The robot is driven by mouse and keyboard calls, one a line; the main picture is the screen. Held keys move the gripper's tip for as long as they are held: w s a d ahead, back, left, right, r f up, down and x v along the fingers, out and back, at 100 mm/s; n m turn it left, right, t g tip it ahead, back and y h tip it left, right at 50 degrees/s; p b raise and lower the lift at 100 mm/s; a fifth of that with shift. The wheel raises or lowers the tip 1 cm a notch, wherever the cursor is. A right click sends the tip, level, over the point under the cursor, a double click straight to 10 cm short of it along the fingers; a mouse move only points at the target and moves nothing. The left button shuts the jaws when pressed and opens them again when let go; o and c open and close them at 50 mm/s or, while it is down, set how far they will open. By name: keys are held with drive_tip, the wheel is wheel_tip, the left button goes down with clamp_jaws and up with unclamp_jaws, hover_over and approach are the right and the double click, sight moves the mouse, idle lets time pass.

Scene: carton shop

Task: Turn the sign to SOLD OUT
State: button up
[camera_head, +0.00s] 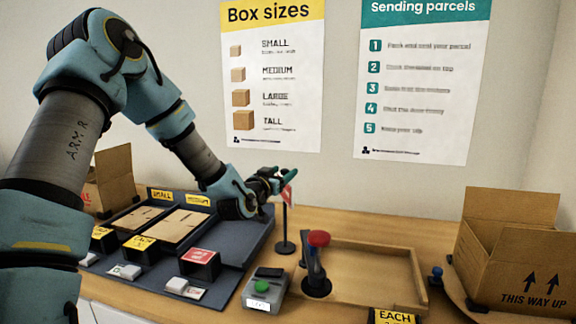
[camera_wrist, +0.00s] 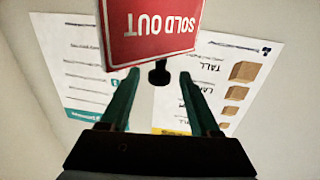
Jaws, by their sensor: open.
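The red sign (camera_head: 289,195) stands on a dark post (camera_head: 284,232) with a round base on the counter, and is partly hidden by my gripper in the head view. In the wrist view the sign (camera_wrist: 150,32) shows a red face reading SOLD OUT, upside down in the picture. A small black knob (camera_wrist: 159,74) shows just beyond the sign's edge. My gripper (camera_head: 281,176) is open at the sign's top. In the wrist view its fingers (camera_wrist: 158,80) are on either side of the knob with gaps; I cannot tell whether they touch the sign.
A red-knobbed lever (camera_head: 318,240) stands right of the post, beside a wooden tray (camera_head: 372,251). A grey device with a green button (camera_head: 262,287) is in front. A dark rack (camera_head: 232,262) holds flat cartons at left. An open carton (camera_head: 515,258) stands at right. Posters hang behind.

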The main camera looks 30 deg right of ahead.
drive_tip(key=shift+p+x, duration=0.5)
drive_tip(key=shift+x, duration=1.75)
clamp_jaws()
